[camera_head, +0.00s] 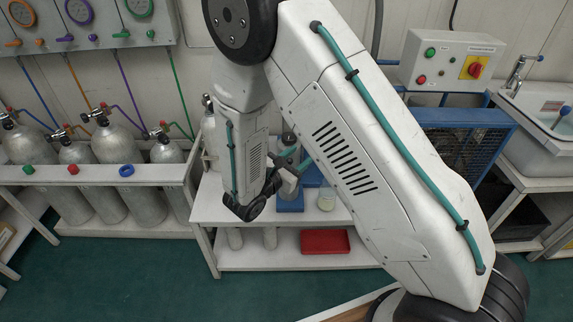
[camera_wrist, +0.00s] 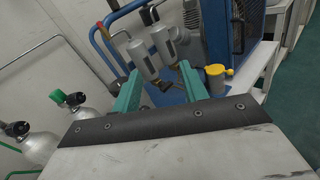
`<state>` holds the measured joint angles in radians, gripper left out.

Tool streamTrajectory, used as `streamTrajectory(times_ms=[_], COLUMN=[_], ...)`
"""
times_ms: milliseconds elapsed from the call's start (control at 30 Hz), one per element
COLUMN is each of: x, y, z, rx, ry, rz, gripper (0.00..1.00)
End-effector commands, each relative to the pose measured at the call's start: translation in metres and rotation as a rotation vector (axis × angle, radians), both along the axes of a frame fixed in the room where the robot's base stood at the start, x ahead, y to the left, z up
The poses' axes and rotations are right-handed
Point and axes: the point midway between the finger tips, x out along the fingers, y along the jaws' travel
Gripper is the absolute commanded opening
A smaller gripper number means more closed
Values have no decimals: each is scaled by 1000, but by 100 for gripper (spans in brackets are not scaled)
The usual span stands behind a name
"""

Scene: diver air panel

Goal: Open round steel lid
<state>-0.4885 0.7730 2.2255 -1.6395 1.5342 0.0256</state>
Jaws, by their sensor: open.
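I cannot pick out a round steel lid for certain in either view. My gripper (camera_wrist: 160,72) shows two teal fingers set apart, open, with nothing visibly held between them. Two grey cylindrical fittings (camera_wrist: 145,60) show in line with the fingertips in the wrist view; I cannot tell whether the fingers touch them. In the head view my gripper (camera_head: 294,163) is small and partly hidden by my arm, above the white bench (camera_head: 235,208). A small pale jar (camera_head: 326,198) stands on that bench, right of a blue-based item (camera_head: 290,202).
Grey gas cylinders (camera_head: 117,145) stand in a white rack at left, under a panel of gauges (camera_head: 78,12). A red tray (camera_head: 325,241) lies on the lower shelf. A blue cage (camera_head: 462,145), a switch box (camera_head: 450,60) and a sink (camera_head: 540,110) are at right.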

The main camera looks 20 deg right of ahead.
Motion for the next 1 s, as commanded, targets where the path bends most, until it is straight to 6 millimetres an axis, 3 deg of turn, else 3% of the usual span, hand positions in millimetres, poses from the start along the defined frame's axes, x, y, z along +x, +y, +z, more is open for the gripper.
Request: streamTrajectory(times_ms=[33, 100, 300, 433, 800, 1000], x=[4, 9, 14, 21, 63, 73], y=[13, 28, 52, 50, 13, 5], z=[-22, -44, -81, -86, -86, -85], rx=[-36, -73, -126, -131, -130, -131], ry=[32, 61, 106, 111, 111, 110], rz=[68, 152, 288, 305, 303, 304], gripper=[44, 44, 44, 44, 44, 44])
